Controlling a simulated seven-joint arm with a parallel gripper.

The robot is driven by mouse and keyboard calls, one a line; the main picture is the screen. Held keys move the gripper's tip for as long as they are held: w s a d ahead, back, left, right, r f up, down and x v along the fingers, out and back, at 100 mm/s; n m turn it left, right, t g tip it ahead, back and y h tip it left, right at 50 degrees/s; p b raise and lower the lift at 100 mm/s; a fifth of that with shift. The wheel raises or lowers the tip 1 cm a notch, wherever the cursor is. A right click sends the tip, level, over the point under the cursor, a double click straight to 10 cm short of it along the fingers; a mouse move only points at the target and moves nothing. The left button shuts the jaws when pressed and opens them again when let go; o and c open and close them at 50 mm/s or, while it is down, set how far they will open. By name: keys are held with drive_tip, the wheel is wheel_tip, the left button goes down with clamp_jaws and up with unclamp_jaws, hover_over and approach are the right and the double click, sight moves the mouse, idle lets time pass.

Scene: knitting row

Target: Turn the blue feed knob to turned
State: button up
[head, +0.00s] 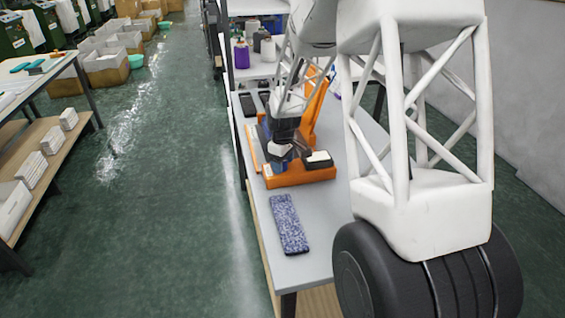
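An orange machine (300,179) stands on the grey table, with an upright orange part behind my arm. The blue feed knob (276,167) shows as a small blue patch low on the machine's left side, mostly covered by my gripper. My gripper (281,153) points down right over the knob, at the end of my white lattice arm. Its fingers are small and dark here. I cannot tell whether they are open or shut, or whether they touch the knob. The knob's turned position is hidden.
A blue speckled knitted piece (289,224) lies on the table (262,205) in front of the machine. A black block with a pale top (319,159) sits right of my gripper. Yarn cones (242,54) stand at the back. The front of the table is otherwise clear.

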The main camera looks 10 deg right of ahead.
drive_tip(key=c, duration=0.9)
drive_tip(key=shift+o, duration=0.2)
drive_tip(key=shift+m, duration=0.4)
drive_tip(key=m, duration=0.7)
drive_tip(key=shift+r+m, duration=0.1)
drive_tip(key=shift+m, duration=0.3)
drive_tip(key=m, duration=0.5)
drive_tip(key=shift+m, duration=2.2)
